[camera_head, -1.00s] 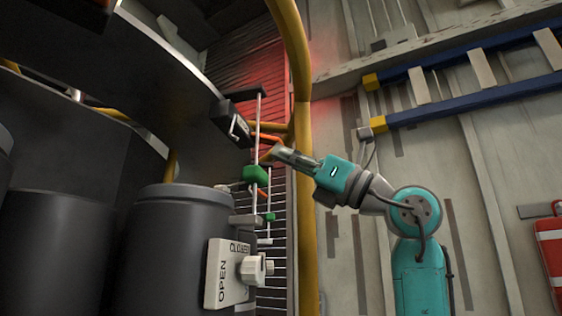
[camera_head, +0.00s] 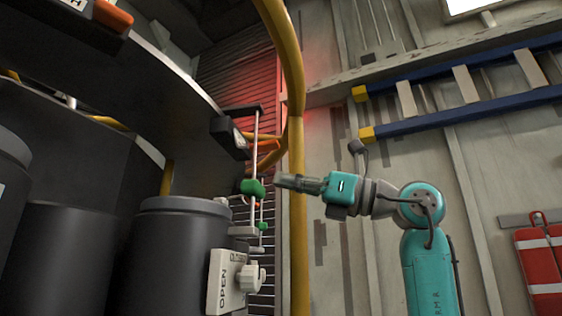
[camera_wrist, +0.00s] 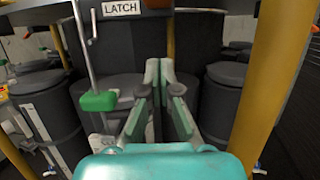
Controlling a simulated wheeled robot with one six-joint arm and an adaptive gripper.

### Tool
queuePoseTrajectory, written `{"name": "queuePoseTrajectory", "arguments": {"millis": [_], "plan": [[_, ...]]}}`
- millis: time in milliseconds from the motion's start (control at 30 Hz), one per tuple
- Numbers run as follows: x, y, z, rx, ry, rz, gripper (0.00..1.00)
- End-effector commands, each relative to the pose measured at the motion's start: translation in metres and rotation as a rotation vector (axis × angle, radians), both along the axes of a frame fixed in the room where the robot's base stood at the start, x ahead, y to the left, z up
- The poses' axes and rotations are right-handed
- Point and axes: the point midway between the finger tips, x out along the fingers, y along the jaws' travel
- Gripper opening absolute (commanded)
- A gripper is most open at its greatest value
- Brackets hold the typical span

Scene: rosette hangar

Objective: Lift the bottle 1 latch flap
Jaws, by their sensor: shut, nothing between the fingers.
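A dark curved panel carries a black latch box (camera_head: 230,138) with a small metal lever. In the wrist view a white LATCH label (camera_wrist: 121,8) shows at the top edge, left of my gripper's line, with a thin metal lever (camera_wrist: 93,25) beside it. Which part is the bottle 1 flap I cannot tell. A green handle (camera_head: 252,187) sits on a vertical metal rod; it also shows in the wrist view (camera_wrist: 99,101), left of the fingers. My gripper (camera_head: 278,182) is shut and empty, just right of the handle. Its fingers also show in the wrist view (camera_wrist: 159,85).
Dark grey bottles (camera_head: 180,255) stand below the panel. A white OPEN/CLOSED plate with a knob (camera_head: 246,277) is in front of one. A yellow post (camera_head: 299,215) rises close by my gripper. A blue ladder (camera_head: 470,115) hangs on the wall at right.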

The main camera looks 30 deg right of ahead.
Motion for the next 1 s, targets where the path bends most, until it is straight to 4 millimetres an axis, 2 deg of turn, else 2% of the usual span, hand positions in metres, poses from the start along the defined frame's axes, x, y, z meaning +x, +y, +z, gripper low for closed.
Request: {"name": "queuePoseTrajectory", "arguments": {"millis": [500, 700, 1000], "plan": [[-0.054, -0.065, -0.01, 0.0, -0.002, -0.002, 0.0], [-0.062, -0.074, -0.012, 0.0, -0.002, -0.001, 0.0], [-0.063, -0.075, -0.012, 0.0, -0.002, -0.001, 0.0]]}}
